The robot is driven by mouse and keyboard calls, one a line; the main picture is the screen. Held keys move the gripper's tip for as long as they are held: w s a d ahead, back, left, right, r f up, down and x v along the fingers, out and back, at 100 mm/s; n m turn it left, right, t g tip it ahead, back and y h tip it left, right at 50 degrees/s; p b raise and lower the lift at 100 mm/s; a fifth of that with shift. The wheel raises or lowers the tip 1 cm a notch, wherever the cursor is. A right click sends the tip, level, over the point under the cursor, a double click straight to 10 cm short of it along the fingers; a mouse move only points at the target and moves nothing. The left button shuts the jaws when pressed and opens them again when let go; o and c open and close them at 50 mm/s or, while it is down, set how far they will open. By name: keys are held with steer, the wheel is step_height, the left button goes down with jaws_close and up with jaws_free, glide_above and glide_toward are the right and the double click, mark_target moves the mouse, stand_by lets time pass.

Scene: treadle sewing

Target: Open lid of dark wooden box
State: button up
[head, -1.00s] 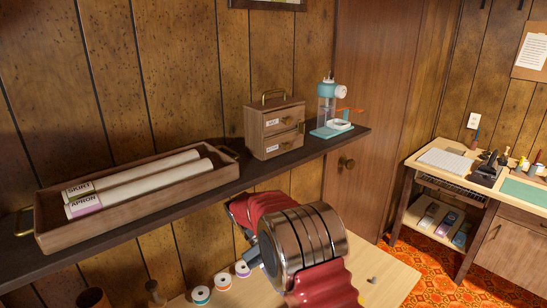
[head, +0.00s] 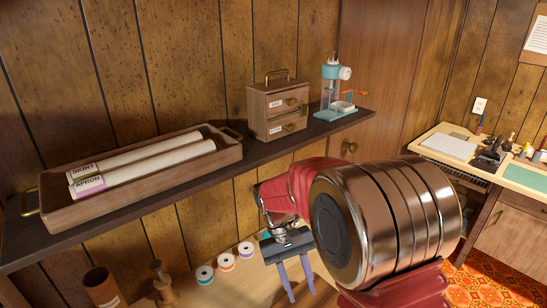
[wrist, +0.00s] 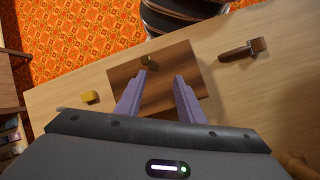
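A dark brown wooden box (wrist: 187,68) lies on the pale table below my gripper in the wrist view. Its flat top appears closed, with a small brass-coloured knob (wrist: 148,60) near the far edge. My gripper (wrist: 161,75) is open, with two purple fingers spread over the box and nothing between them. The knob lies just beyond the left fingertip. I cannot tell the height of the fingertips above the lid.
A wooden-handled tool (wrist: 242,50) lies right of the box, and a small yellow block (wrist: 90,97) lies left. A shelf (head: 70,222) above the table carries a tray of rolls (head: 150,185), a small drawer cabinet (head: 264,103) and a teal device (head: 335,113). Thread spools (head: 226,263) stand below.

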steer(key=s+d+r+m+t+y, duration=0.1)
steer(key=s+d+r+t, duration=0.3)
steer(key=s+r, duration=0.3)
steer(key=s+d+r+m+t+y, duration=0.1)
steer(key=s+d+r+t+y, duration=0.1)
steer(key=s+d+r+t, duration=0.3)
steer(key=s+r, duration=0.3)
steer(key=r, duration=0.1)
steer(key=shift+r+m+t, duration=0.25)
steer(key=shift+m+t, duration=0.05)
steer(key=shift+t, duration=0.1)
steer(key=shift+d, duration=0.1)
stand_by(0.5)
